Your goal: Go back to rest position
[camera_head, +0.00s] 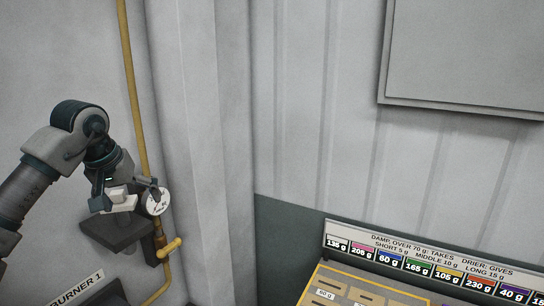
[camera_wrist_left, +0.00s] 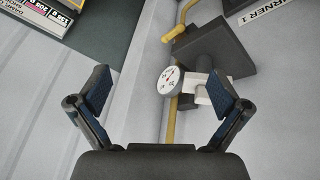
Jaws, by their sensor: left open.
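My left gripper (camera_head: 128,192) is at the left of the head view, in front of the wall beside the yellow pipe. In the left wrist view its two fingers (camera_wrist_left: 158,92) are spread wide and hold nothing. A round white dial gauge (camera_wrist_left: 169,80) shows between and beyond the fingers. A white block (camera_wrist_left: 198,88) sits beside the dial, partly behind the right finger. In the head view the dial (camera_head: 157,201) is just right of the gripper. Whether a finger touches the dial or block I cannot tell. My right gripper is not in view.
A dark box (camera_head: 112,232) is mounted below the gripper, by a yellow pipe (camera_head: 130,80) with a yellow valve handle (camera_head: 170,246). A "BURNER 1" label (camera_head: 78,289) is at lower left. A board of coloured weight labels (camera_head: 430,262) stands at lower right. The wall between is bare.

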